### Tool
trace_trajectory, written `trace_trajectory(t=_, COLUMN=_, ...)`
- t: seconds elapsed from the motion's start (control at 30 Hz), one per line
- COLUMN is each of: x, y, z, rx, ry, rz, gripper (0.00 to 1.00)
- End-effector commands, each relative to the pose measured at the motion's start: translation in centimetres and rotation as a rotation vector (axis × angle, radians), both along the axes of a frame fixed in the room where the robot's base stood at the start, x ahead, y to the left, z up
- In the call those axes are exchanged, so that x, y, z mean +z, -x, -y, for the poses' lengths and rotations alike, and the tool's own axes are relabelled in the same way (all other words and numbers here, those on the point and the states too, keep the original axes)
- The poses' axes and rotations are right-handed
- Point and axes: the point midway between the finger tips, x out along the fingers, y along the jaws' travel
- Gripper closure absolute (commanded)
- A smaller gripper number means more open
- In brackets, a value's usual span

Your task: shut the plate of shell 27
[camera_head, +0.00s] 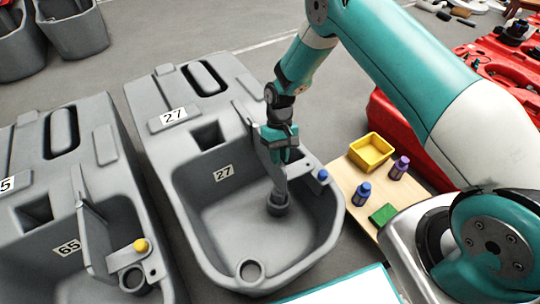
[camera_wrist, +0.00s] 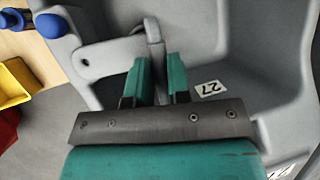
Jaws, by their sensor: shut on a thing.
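Shell 27 (camera_head: 180,190) is the grey tank in the middle of the head view, with "27" labels on its top and inner wall. Its grey plate (camera_head: 247,113) stands up on edge at the basin's right side, partly hidden by my gripper. My gripper (camera_head: 281,160) reaches down over the basin's right side. In the wrist view, the teal fingers (camera_wrist: 163,65) are closed around the thin upright edge of the plate (camera_wrist: 153,32). A blue knob (camera_head: 322,174) sits on the rim to the right; it also shows in the wrist view (camera_wrist: 52,26).
Shell 65 (camera_head: 30,215), with a raised plate and yellow knob (camera_head: 141,245), stands close on the left. A wooden table (camera_head: 350,184) at right holds a yellow bin (camera_head: 371,152), bottles and a green block. Red machinery (camera_head: 400,120) lies behind it.

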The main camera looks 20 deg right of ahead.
Motion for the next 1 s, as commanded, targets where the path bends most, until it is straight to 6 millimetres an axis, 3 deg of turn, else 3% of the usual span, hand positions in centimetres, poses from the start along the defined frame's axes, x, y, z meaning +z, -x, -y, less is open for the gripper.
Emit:
trace_trajectory(t=0.23, x=0.0, y=-0.4, z=1.3, rx=0.088, ry=-0.002, rz=0.003, gripper=1.00)
trace_trajectory(t=0.77, x=0.0, y=-0.6, z=1.9, rx=0.111, ry=0.000, rz=0.006, gripper=1.00)
trace_trajectory(t=0.8, x=0.0, y=-0.6, z=1.9, rx=0.110, ry=0.000, rz=0.006, gripper=0.80)
trace_trajectory(t=0.9, x=0.0, y=-0.6, z=1.9, rx=0.110, ry=0.000, rz=0.006, gripper=0.57)
trace_trajectory(t=1.0, x=0.0, y=-0.5, z=1.8, rx=0.111, ry=-0.001, rz=0.005, gripper=0.57)
